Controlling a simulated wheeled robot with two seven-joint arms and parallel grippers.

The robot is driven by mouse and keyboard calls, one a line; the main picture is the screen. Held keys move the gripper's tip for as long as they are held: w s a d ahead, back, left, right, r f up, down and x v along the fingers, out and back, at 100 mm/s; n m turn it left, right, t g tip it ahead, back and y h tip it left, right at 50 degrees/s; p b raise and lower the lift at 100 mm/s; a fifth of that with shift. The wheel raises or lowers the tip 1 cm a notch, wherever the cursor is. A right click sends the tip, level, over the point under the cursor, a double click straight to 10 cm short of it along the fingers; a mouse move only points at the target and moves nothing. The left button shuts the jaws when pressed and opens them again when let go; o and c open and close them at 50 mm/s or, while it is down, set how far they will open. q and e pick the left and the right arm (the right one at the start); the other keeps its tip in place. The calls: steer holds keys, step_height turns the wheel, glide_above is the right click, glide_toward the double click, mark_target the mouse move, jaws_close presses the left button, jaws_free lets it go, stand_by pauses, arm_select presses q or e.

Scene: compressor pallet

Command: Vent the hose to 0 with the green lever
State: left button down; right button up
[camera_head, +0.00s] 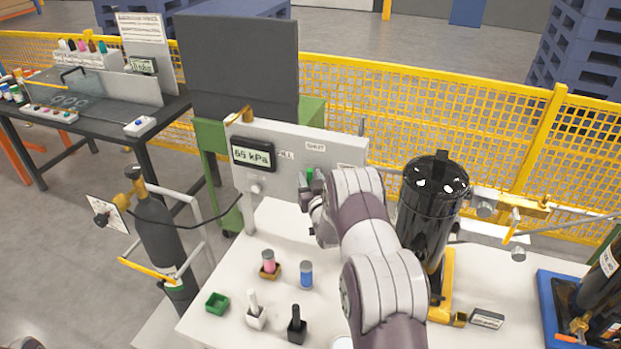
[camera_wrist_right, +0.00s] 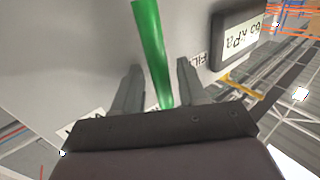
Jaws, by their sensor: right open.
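The green lever (camera_wrist_right: 152,45) stands out from the grey panel (camera_head: 285,157) and runs between the two open fingers of my right gripper (camera_wrist_right: 160,70). I see a gap on both sides of the lever. In the head view my right gripper (camera_head: 308,190) is at the panel's front, and only a bit of green shows beside it. The panel's display (camera_head: 252,155) reads about 66 kPa; its last digit is hard to read. A black hose (camera_head: 190,200) runs from the dark gas cylinder (camera_head: 158,235) toward the panel. My left gripper is out of view.
A black tank (camera_head: 433,195) stands right of my right arm. On the white table (camera_head: 225,320) are a pink-topped bottle (camera_head: 268,262), a blue bottle (camera_head: 306,274), a green tray (camera_head: 217,303) and small holders. A yellow mesh fence (camera_head: 460,110) runs behind.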

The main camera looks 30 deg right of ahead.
steer(key=shift+w+a, duration=0.1)
steer(key=shift+a, duration=0.05)
jaws_close()
steer(key=shift+f+b, duration=0.2)
steer(key=shift+b, duration=0.2)
steer(key=s+d+f+m+t+h+b, duration=0.3)
steer(key=m+b, duration=0.8)
steer(key=b, duration=1)
steer(key=shift+s+d+h, duration=0.9)
steer(key=shift+s+h, duration=0.1)
steer(key=shift+s, duration=0.25)
jaws_free()
steer(key=shift+s, duration=0.1)
